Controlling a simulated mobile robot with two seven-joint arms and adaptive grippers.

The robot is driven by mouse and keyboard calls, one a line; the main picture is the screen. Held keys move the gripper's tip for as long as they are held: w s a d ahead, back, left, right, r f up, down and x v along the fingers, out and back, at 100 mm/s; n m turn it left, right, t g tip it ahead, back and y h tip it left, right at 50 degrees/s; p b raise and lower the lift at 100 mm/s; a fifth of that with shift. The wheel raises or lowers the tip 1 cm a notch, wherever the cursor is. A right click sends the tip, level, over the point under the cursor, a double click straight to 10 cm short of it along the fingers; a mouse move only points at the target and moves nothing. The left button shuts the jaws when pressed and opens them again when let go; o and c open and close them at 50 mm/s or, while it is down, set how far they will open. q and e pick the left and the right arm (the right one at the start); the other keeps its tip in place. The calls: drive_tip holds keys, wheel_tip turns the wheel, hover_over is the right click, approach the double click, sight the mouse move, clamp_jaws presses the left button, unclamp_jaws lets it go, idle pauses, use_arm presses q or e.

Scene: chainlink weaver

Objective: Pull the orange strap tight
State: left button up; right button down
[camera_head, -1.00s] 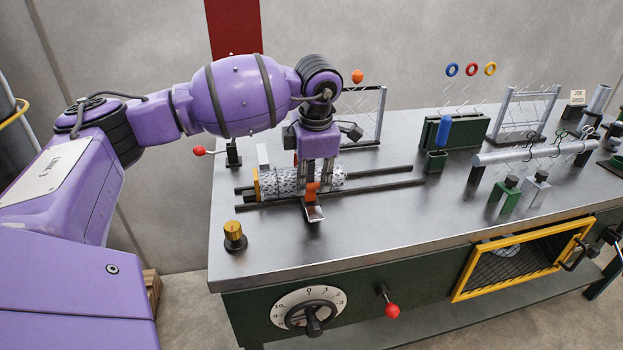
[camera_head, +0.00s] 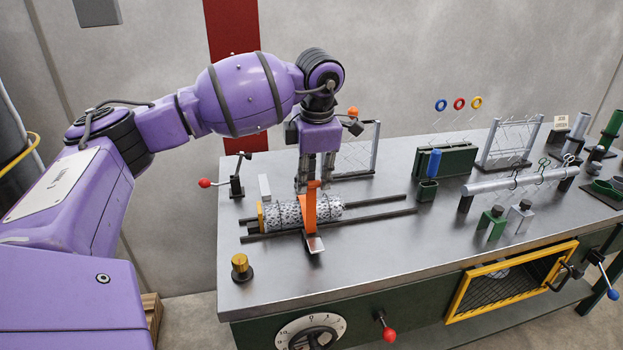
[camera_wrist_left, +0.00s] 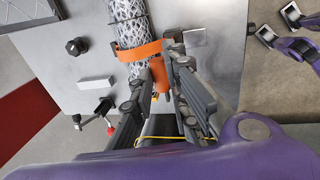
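The orange strap (camera_head: 309,216) wraps around a roll of wire mesh (camera_head: 282,216), which lies across two dark rails on the bench. The strap also shows around the mesh in the left wrist view (camera_wrist_left: 138,50). Its free tail (camera_wrist_left: 160,76) sticks up toward my left gripper. A small metal plate (camera_head: 315,244) sits at the strap's front lower end. My left gripper (camera_head: 315,180) points down just above the mesh roll, its fingers apart. The strap's tail lies between the fingertips, with no clear grip on it. My right gripper is not in view.
A red-knobbed lever (camera_head: 205,183) stands left of the roll and a brass knob (camera_head: 241,266) at the front left. A mesh frame (camera_head: 357,150) stands behind.

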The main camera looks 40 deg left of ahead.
use_arm(q)
drive_tip(key=o, duration=0.4)
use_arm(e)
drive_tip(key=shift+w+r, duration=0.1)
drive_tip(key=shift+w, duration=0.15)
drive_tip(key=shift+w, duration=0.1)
use_arm(q)
drive_tip(key=r, duration=0.4)
drive_tip(key=s+d+r, duration=0.1)
drive_tip(key=r, duration=0.6)
drive_tip(key=shift+s+d+r, duration=0.25)
drive_tip(key=shift+d+r, duration=0.1)
drive_tip(key=shift+d, duration=0.05)
